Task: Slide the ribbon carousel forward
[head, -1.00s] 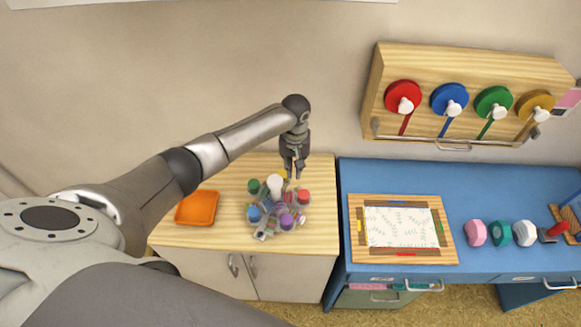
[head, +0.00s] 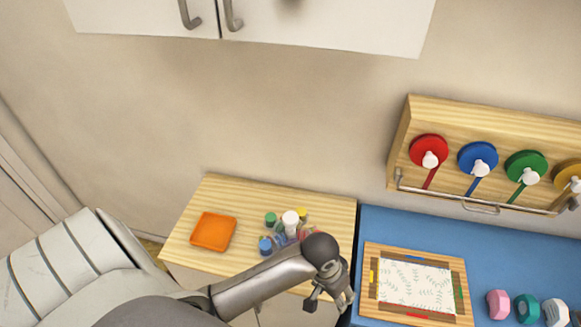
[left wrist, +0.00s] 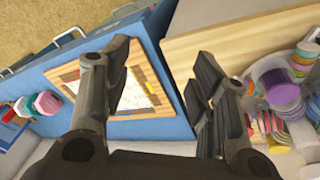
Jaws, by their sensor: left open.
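The ribbon carousel (head: 290,218) stands on the light wooden cabinet top in the head view. In the left wrist view the carousel (left wrist: 283,86) is at the right edge, with stacked coloured rolls on a pale base. My left gripper (head: 327,302) is at the front right of the carousel, near the cabinet's front right corner. In the left wrist view the gripper (left wrist: 160,60) is open, with nothing between its fingers. The carousel is outside them. My right gripper is not in view.
An orange tray (head: 213,231) lies left of the carousel. A blue table (head: 510,245) adjoins on the right, with a framed patterned sheet (head: 415,285) and several coloured stamps. A wooden rack (head: 450,120) with ribbon spools hangs on the wall.

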